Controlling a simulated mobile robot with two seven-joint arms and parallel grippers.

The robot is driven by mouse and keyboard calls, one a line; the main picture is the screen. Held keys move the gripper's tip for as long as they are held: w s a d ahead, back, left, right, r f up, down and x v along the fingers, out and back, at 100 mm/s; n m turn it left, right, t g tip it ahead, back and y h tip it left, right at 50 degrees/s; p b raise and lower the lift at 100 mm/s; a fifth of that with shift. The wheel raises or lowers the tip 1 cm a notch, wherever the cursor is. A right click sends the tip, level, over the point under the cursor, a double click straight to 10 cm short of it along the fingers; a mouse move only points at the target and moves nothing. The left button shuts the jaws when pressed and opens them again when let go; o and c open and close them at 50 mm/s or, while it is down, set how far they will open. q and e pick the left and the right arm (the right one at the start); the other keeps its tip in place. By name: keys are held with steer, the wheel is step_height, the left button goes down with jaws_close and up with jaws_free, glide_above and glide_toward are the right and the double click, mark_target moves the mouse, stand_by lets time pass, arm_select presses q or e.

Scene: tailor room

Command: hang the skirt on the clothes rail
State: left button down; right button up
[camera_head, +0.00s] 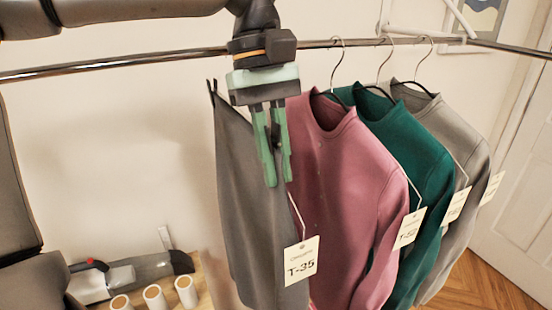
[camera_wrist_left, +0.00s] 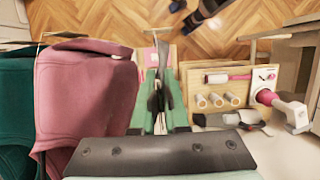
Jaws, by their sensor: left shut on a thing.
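A dark grey skirt (camera_head: 250,215) hangs with its tag T-35 (camera_head: 301,262) at its right side. Black clip tips show at its top left edge. My left gripper (camera_head: 272,165) points down at the skirt's upper right part, its green fingers closed on a thin dark piece, seemingly part of the skirt's hanger. In the left wrist view my left gripper (camera_wrist_left: 157,105) has this dark piece between its fingers. The clothes rail (camera_head: 130,62) runs across, passing behind my left wrist. The hanger's hook is hidden, so I cannot tell whether it touches the rail. My right gripper is not in view.
A pink sweater (camera_head: 345,190), a green sweater (camera_head: 408,140) and a grey sweater (camera_head: 455,135) hang on the rail just right of the skirt. The rail's left stretch is empty. Low left are a handheld tool (camera_head: 130,272) and white spools (camera_head: 154,297).

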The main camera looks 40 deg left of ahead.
arm_select(q)
steer(key=c, duration=0.8)
jaws_free()
steer(key=shift+c, duration=0.2)
steer(key=shift+r, duration=0.1)
steer(key=p+v, duration=0.1)
steer(key=v, duration=1.1)
steer(key=shift+w+a+r, duration=0.1)
steer(key=shift+r, duration=0.05)
